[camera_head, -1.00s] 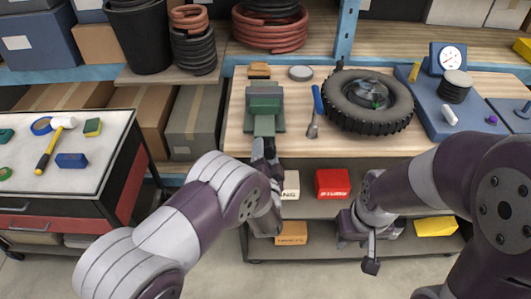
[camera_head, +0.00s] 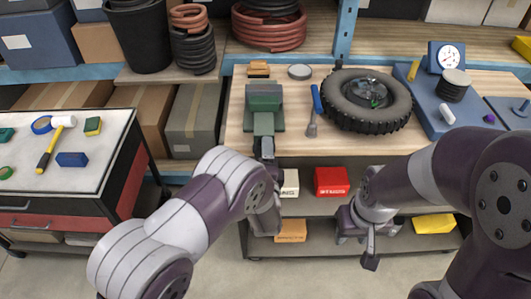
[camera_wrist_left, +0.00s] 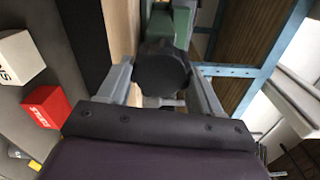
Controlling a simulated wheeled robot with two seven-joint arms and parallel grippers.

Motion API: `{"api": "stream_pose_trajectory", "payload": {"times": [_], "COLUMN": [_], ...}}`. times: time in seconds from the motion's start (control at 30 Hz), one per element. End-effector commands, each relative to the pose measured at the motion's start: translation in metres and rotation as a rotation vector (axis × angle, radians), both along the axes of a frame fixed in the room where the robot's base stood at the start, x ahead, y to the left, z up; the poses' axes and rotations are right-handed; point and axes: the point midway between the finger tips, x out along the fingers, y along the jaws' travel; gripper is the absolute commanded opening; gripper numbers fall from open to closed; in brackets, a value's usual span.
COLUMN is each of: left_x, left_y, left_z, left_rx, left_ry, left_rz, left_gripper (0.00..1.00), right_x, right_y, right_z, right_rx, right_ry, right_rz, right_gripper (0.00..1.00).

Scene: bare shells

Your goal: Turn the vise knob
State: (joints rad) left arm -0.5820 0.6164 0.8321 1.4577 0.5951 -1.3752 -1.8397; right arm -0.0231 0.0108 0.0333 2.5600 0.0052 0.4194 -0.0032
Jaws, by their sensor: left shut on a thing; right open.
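The green vise (camera_head: 264,106) stands on the wooden workbench near its front left edge. Its dark round knob (camera_wrist_left: 162,68) fills the middle of the left wrist view, with the green vise body behind it. My left gripper (camera_wrist_left: 160,82) is shut on the knob, one finger on each side of it. In the head view my left gripper (camera_head: 264,150) is at the bench's front edge, just below the vise, and hides the knob. My right gripper (camera_head: 370,250) is open and empty, low in front of the bench's shelves.
A tire (camera_head: 367,100) and a blue-handled scraper (camera_head: 316,108) lie right of the vise. A red box (camera_head: 331,181) sits on the shelf below. A tool cart (camera_head: 60,150) stands at the left. A gauge (camera_head: 447,57) stands at the back right.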

Motion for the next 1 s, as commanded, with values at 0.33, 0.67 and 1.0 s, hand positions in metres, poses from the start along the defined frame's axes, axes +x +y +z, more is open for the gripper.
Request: {"api": "stream_pose_trajectory", "payload": {"times": [0.33, 0.67, 1.0], "left_x": [-0.0005, -0.0006, -0.003], "left_y": [0.0002, 0.0001, -0.0003], "left_z": [-0.0015, -0.0017, -0.001], "left_rx": [0.039, 0.039, 0.037], "left_ry": [0.003, 0.003, 0.001], "left_rz": [-0.001, -0.001, -0.001], "left_gripper": [0.34, 0.84, 0.89], "right_x": [0.0, 0.0, 0.0], "right_y": [0.0, 0.0, 0.0], "right_z": [0.0006, 0.0005, -0.0001], "right_rx": [0.0, 0.0, 0.0], "right_ry": [0.0, 0.0, 0.0], "right_rz": [0.0, 0.0, 0.0], "right_gripper": [0.43, 0.43, 0.43]}}
